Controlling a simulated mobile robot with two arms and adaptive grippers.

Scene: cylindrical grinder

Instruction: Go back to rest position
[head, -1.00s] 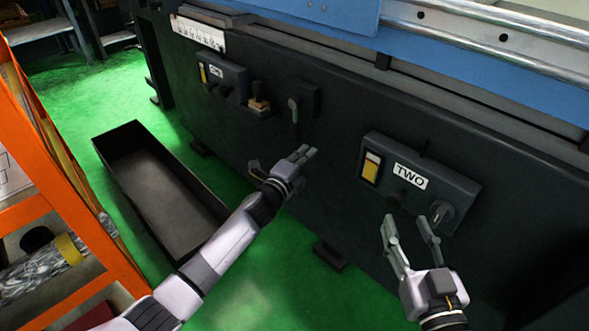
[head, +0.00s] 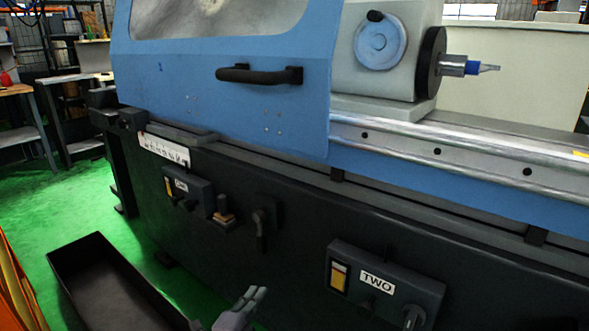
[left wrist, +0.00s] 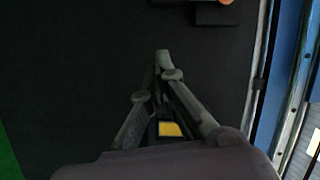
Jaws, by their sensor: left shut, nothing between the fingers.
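My left gripper (head: 252,300) shows at the bottom edge of the head view, in front of the dark machine base and below the lever. Its fingers are together and empty. In the left wrist view the closed fingertips (left wrist: 162,58) stand before the dark panel, with nothing between them. My right gripper is not in the head view now. The grinder (head: 300,215) has a black base, and a control box labelled TWO (head: 385,285) with a yellow switch sits at the lower right. A second control box (head: 188,190) and a black lever (head: 260,225) are further left.
A blue sliding door (head: 215,85) with a black handle (head: 258,75) covers the machine's upper left. A black open bin (head: 105,285) stands on the green floor at lower left. An orange frame (head: 15,285) is at the left edge. Green floor (head: 60,205) is clear behind the bin.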

